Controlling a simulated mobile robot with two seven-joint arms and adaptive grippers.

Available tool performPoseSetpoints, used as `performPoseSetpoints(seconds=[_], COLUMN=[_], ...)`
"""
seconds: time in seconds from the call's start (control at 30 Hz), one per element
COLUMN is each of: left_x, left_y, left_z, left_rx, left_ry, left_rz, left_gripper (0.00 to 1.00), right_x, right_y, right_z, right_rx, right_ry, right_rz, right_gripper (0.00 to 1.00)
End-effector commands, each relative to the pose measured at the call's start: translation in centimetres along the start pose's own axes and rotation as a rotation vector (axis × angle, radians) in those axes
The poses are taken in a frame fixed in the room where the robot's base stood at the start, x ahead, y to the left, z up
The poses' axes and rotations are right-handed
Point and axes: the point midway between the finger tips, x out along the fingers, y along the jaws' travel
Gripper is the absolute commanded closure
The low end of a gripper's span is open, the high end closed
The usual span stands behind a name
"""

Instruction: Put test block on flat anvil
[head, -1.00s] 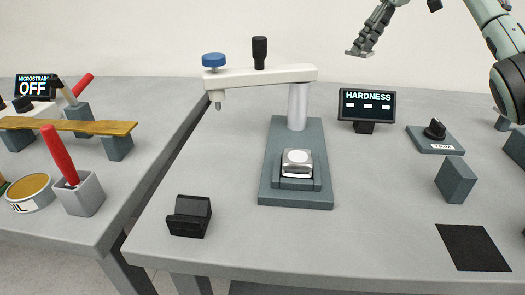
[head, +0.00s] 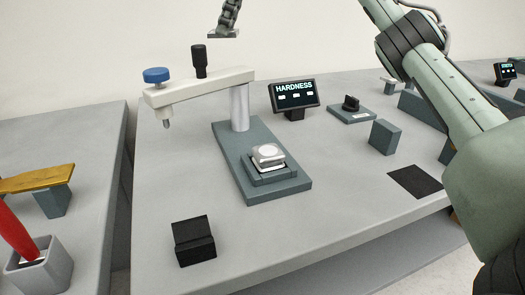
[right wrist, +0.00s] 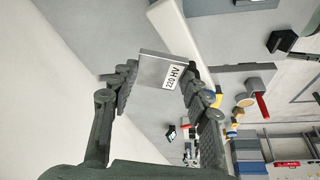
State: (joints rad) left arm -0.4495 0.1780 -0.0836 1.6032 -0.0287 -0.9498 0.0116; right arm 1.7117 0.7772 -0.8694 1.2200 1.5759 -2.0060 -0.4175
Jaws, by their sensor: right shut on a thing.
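The test block (right wrist: 163,70) is a silver-grey block labelled "220 HV". In the right wrist view it sits between the two dark fingers of my right gripper (right wrist: 160,76), which is shut on it. The flat anvil appears to be the silver piece with a pale round top (head: 268,153) on the hardness tester's base (head: 228,150). My left gripper is not in view.
The tester's cream arm (head: 200,88) with its indenter (head: 167,123) overhangs left of the anvil. A "HARDNESS" display (head: 295,95) stands behind. A black notched block (head: 193,240) lies at the front, a grey block (head: 384,137) and black mat (head: 415,181) at right.

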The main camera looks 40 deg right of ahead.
Motion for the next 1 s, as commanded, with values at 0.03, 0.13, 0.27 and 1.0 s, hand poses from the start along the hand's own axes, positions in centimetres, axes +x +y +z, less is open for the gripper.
performPoseSetpoints(seconds=[0.03, 0.13, 0.27, 1.0], left_x=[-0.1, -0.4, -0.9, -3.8], left_y=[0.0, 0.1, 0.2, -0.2], left_z=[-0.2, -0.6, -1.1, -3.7], left_rx=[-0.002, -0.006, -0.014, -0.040], left_ry=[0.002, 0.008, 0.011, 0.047], left_rz=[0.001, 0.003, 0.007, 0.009], left_gripper=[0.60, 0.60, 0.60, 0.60], right_x=[-1.0, -2.0, -2.4, 2.9], right_y=[-2.0, -6.7, -13.6, -22.0], right_z=[1.1, 3.1, 6.5, 13.9], right_rx=[-0.033, -0.107, -0.204, -0.362], right_ry=[-0.001, -0.002, -0.004, 0.002], right_rz=[-0.004, -0.037, -0.081, -0.159], right_gripper=[0.91, 0.91, 0.91, 0.91])
